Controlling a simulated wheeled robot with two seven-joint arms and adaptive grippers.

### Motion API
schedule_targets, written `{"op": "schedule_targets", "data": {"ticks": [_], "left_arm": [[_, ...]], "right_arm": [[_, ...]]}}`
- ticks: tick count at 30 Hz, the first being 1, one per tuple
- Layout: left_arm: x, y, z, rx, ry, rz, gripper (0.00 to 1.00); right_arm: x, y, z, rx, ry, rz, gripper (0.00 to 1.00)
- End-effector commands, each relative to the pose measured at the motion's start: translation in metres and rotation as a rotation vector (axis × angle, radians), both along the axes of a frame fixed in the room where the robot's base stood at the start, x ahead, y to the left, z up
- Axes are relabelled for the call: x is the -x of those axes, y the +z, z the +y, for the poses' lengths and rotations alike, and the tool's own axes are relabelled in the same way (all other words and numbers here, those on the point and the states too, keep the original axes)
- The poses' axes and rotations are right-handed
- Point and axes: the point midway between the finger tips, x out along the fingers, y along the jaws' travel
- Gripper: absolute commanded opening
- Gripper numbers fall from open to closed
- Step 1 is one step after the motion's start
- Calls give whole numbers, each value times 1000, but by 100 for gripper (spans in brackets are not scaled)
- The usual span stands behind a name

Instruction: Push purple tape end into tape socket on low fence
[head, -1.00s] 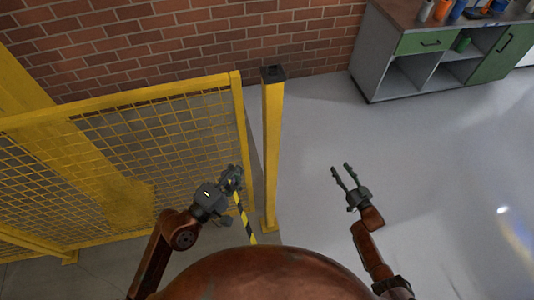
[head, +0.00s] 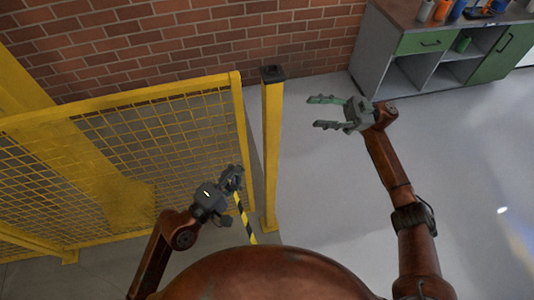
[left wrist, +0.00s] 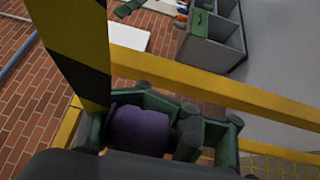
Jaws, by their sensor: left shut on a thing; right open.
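My left gripper (head: 235,176) is shut on the purple tape end (left wrist: 140,130), which shows between its fingers in the left wrist view. A yellow-and-black striped tape (head: 243,217) runs down from the gripper in the head view; it also shows in the left wrist view (left wrist: 80,45). The gripper is in front of the low yellow mesh fence (head: 165,135), near its right upright. I cannot make out the tape socket on the fence. My right gripper (head: 315,112) is open and empty, right of the free-standing yellow post (head: 271,150), its fingers pointing left.
The yellow post has a dark cap (head: 272,73) and stands just right of the fence's end. A brick wall (head: 200,40) is behind. A grey and green cabinet (head: 420,65) with containers on top stands at the upper right. The grey floor (head: 475,160) at right is clear.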

Motion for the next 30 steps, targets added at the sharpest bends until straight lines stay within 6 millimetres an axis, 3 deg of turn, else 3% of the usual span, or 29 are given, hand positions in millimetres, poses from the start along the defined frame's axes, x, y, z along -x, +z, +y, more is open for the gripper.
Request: {"op": "schedule_targets", "data": {"ticks": [1, 3, 9, 16, 23, 30], "left_arm": [[0, 0, 0, 0, 0, 0, 0], [0, 0, 0, 0, 0, 0, 0], [0, 0, 0, 0, 0, 0, 0], [0, 0, 0, 0, 1, 0, 0], [0, 0, 0, 0, 0, 0, 0], [0, 0, 0, 0, 0, 0, 0]], "right_arm": [[16, -10, 27, 65, 80, 8, 44], [32, -25, 57, 146, 155, 28, 44], [70, -67, 117, 324, 289, 66, 44], [90, -87, 144, 409, 347, 77, 44], [106, -89, 167, 411, 350, 78, 44], [132, -88, 204, 409, 350, 78, 44]]}}
